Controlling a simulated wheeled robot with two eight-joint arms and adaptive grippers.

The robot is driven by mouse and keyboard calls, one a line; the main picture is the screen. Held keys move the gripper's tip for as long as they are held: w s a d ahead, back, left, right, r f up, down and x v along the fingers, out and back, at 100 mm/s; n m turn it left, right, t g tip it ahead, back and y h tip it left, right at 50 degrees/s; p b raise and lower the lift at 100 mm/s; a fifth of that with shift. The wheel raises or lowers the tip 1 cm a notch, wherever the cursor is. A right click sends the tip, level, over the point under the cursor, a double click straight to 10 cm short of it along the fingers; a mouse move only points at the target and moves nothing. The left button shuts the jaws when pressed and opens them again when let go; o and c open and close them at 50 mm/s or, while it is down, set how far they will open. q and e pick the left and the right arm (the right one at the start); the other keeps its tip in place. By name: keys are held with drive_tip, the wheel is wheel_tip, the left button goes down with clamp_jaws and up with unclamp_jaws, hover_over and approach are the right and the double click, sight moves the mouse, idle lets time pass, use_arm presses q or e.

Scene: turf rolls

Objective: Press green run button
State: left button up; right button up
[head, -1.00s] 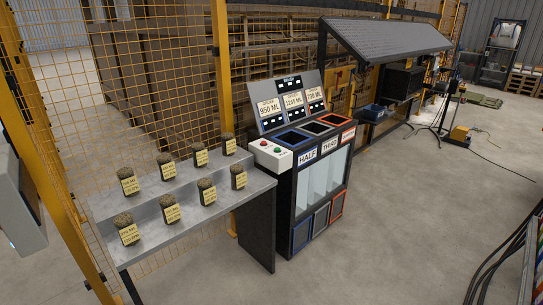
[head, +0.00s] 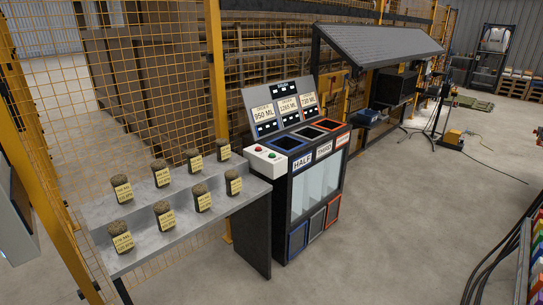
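A white control box (head: 267,163) sits at the left end of the dark machine (head: 318,185), beside the grey bench. On its top are a small red button (head: 258,148) and a small green button (head: 271,155), which lies to the right of the red one. The buttons are small, and I cannot tell whether either is pressed in. Nothing covers the box. Neither of my grippers shows in the head view.
A stepped grey bench (head: 150,245) left of the machine holds several labelled turf rolls (head: 164,216). The machine has open bins marked HALF and THIRD below sign panels (head: 287,105). Yellow mesh fencing (head: 140,80) stands behind.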

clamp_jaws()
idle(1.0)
